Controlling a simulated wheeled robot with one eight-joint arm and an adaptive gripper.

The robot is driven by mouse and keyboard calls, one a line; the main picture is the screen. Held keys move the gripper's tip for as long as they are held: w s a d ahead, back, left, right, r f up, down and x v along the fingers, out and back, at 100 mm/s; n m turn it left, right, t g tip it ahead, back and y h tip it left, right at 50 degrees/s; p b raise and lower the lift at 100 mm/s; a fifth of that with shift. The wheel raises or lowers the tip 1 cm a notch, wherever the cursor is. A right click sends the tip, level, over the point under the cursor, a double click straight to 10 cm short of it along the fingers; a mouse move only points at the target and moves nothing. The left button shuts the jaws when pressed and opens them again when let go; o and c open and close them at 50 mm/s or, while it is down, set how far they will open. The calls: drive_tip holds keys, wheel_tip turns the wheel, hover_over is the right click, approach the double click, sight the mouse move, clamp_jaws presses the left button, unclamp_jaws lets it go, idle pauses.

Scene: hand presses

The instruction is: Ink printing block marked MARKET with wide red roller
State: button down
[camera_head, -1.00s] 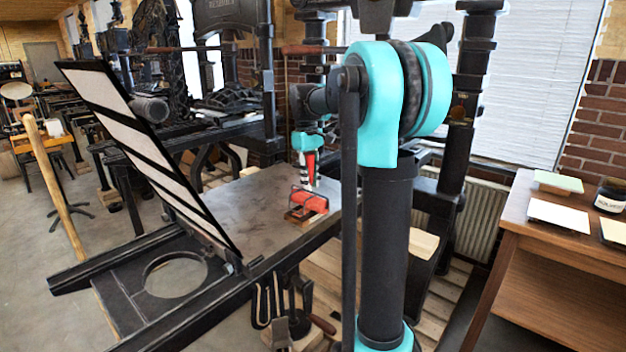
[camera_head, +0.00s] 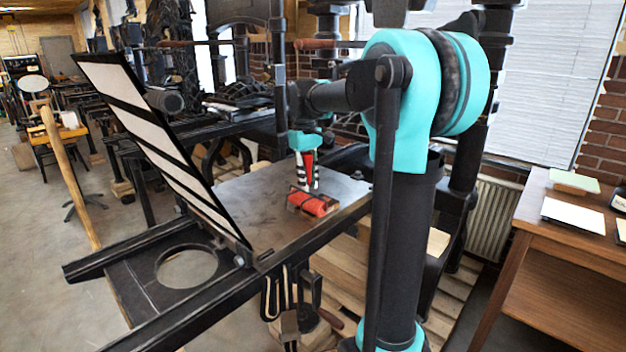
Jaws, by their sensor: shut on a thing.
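My gripper (camera_head: 308,188) points down over the flat press bed (camera_head: 250,213), its striped fingers shut around a red upright handle (camera_head: 308,160). The wide red roller (camera_head: 318,207) shows just below the fingertips and appears to belong to that handle. A small block with a brownish side (camera_head: 294,207) lies on the bed directly under and beside the roller. Roller and block overlap in this view, so I cannot tell whether they touch. No lettering is readable, and the block's top face is mostly hidden.
A tilted striped frame (camera_head: 160,140) rises at the bed's left end. The rest of the bed is mostly clear. A wooden desk (camera_head: 560,240) with pale sheets (camera_head: 573,214) stands at right. Dark presses stand behind.

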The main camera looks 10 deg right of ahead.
sight(307, 165)
drive_tip(key=shift+s+a, duration=0.15)
drive_tip(key=shift+a, duration=0.05)
drive_tip(key=shift+w+d, duration=3)
drive_tip(key=shift+d, duration=1.15)
drive_tip(key=shift+s+a, duration=1)
drive_tip(key=shift+a, duration=0.4)
drive_tip(key=shift+s+a, duration=1.05)
drive_tip(key=shift+a, duration=0.3)
drive_tip(key=shift+s+a, duration=1)
drive_tip(key=shift+a, duration=0.4)
drive_tip(key=shift+r, duration=2.5)
drive_tip(key=shift+f, duration=2.15)
drive_tip(key=shift+f, duration=0.25)
